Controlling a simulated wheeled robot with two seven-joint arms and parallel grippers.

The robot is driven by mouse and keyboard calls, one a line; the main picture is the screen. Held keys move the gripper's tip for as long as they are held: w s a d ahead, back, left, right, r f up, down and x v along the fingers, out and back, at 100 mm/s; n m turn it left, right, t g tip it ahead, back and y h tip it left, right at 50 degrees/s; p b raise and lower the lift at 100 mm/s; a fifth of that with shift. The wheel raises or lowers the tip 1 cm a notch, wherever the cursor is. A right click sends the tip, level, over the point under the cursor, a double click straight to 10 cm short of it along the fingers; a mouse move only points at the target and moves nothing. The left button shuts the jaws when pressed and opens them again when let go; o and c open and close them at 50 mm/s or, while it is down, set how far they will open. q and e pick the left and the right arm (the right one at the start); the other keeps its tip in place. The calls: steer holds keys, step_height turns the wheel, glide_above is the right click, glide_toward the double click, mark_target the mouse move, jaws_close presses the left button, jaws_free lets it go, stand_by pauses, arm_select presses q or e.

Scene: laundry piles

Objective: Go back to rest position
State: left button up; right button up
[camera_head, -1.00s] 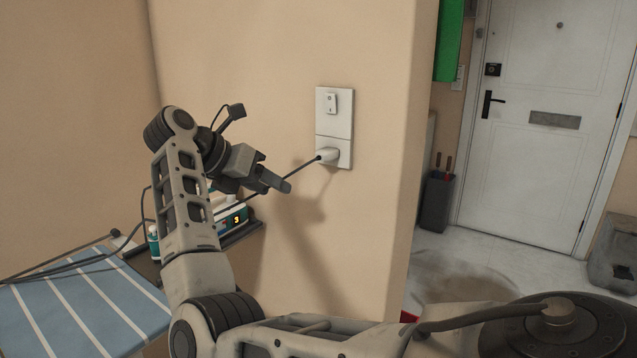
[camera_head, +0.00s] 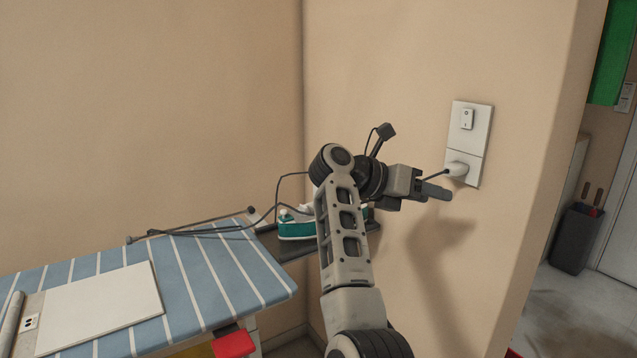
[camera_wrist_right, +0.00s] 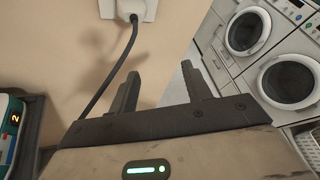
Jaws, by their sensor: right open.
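My right gripper (camera_head: 436,190) is raised in front of the beige wall, just left of and below the wall outlet. In the right wrist view its two dark fingers (camera_wrist_right: 160,92) stand apart with nothing between them. A white plug (camera_head: 457,169) sits in the lower part of the outlet plate (camera_head: 467,143), and its dark cord passes behind my gripper. The plug also shows at the top of the right wrist view (camera_wrist_right: 130,9), apart from the fingers. My left gripper is not in view.
A teal and white iron (camera_head: 297,226) rests on a dark stand beside the blue striped ironing board (camera_head: 225,262). A white board (camera_head: 100,305) lies on it. Washing machines (camera_wrist_right: 285,80) show in the right wrist view. A dark bin (camera_head: 577,240) stands beyond the wall corner.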

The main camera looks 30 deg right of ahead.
steer(key=a+f+m+t+y, duration=0.65)
steer(key=a+m+t, duration=0.45)
steer(key=m+t, duration=0.3)
steer(key=a+f+m+t+y, duration=0.65)
steer(key=a+m+t, duration=0.5)
steer(key=m, duration=0.35)
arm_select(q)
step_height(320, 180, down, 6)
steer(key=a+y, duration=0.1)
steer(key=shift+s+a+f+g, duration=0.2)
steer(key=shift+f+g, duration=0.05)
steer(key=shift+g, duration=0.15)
arm_select(e)
steer(key=s+a+f+n+g+y, duration=0.2)
steer(key=s+a+f+n+g, duration=0.2)
steer(key=s+f, duration=0.5)
steer(key=s+a+f+n+g+y, duration=0.1)
steer(key=s+a+f+n+g, duration=0.4)
steer(key=s+f, duration=0.4)
step_height(320, 180, down, 3)
steer(key=shift+s+n+g+y, duration=0.25)
steer(key=shift+n+g+y, duration=0.15)
steer(key=shift+n+g, duration=0.65)
